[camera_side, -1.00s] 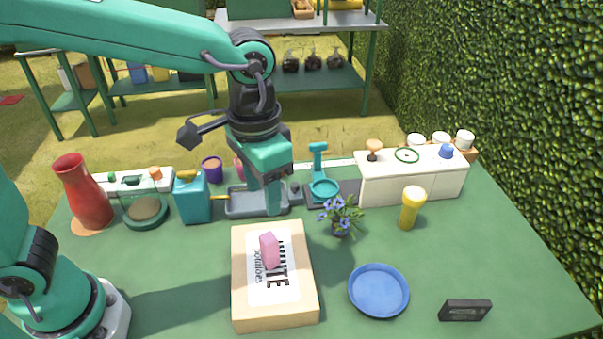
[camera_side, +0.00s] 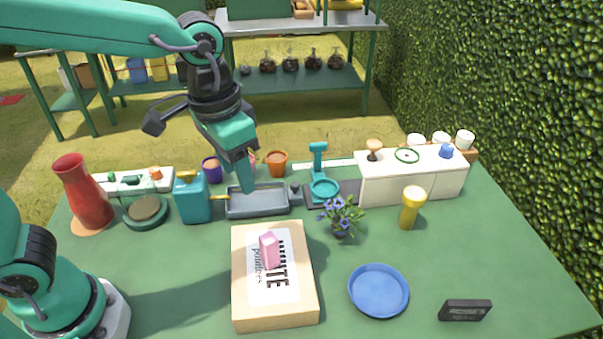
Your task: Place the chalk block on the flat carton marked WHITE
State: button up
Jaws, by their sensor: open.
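A pink block (camera_side: 268,251), which looks like the chalk block, stands upright on the flat tan carton (camera_side: 299,308). The carton's white label shows "WHITE" and "potatoes", partly covered by the block. My gripper (camera_side: 246,182) is open and empty. It hangs above the grey tray, behind the carton and clear of the block. One teal finger shows well; the other is mostly hidden.
A blue plate (camera_side: 378,290) and a black cassette (camera_side: 465,310) lie right of the carton. A flower plant (camera_side: 340,216) and a yellow shaker (camera_side: 411,207) stand behind them. The grey tray (camera_side: 257,203), a teal can (camera_side: 192,199) and a red vase (camera_side: 82,193) line the back left.

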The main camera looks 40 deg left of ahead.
jog(key=s+a+n+t, duration=0.1)
jog(key=s+a+t, duration=0.1)
jog(key=a, duration=0.5)
jog(key=s+a+n+t, duration=0.2)
jog(key=s+a, duration=0.3)
jog(key=a, duration=0.3)
jog(key=shift+s+a+r+t+y, duration=0.2)
jog(key=shift+s+a+t+y, duration=0.05)
jog(key=shift+t+y, duration=0.05)
